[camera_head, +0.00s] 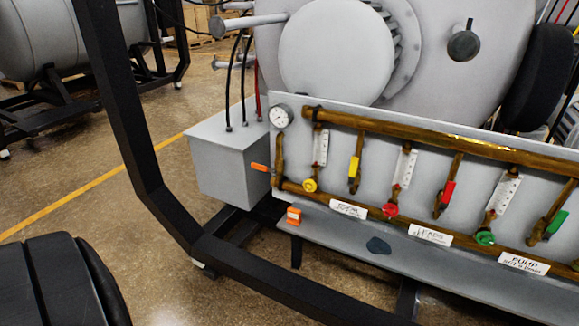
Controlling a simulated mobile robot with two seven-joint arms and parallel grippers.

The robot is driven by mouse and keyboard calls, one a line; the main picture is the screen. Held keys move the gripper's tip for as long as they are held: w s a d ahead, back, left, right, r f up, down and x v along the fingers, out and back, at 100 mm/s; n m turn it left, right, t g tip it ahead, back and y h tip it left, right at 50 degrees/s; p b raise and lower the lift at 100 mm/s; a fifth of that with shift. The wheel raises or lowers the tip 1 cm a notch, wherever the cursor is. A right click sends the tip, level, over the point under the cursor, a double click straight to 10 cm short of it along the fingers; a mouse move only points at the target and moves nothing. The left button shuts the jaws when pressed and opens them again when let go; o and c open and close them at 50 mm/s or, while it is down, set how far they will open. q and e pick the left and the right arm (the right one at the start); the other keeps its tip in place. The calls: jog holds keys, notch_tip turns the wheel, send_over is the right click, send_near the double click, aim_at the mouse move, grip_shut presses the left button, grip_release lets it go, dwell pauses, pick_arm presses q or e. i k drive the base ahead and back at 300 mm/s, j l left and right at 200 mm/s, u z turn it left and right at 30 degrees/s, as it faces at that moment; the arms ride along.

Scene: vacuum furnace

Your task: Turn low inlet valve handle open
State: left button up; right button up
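A panel (330,185) carries brass pipework with several valves. An orange handle (260,167) sticks out to the left at the panel's left end, by the lower pipe, roughly level. Lever handles in yellow (354,167), red (448,192) and green (556,225) sit along the branches, lying roughly along their pipes. Round knobs in yellow (310,186), red (390,210) and green (485,239) sit under the flow gauges. I cannot read which handle is the low inlet valve. Neither of my grippers is in view.
A dark frame (125,110) runs down the left and along the front below the panel. A grey box (220,165) stands left of the panel. A pressure gauge (281,116) is at the panel's upper left. Open floor (90,195) lies to the left.

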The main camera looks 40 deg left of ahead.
aim_at(257, 165)
jog(key=u, duration=1.6)
jog(key=i+j+u, duration=0.25)
jog(key=i, duration=0.55)
jog(key=i+u, duration=0.25)
jog(key=i, duration=0.6)
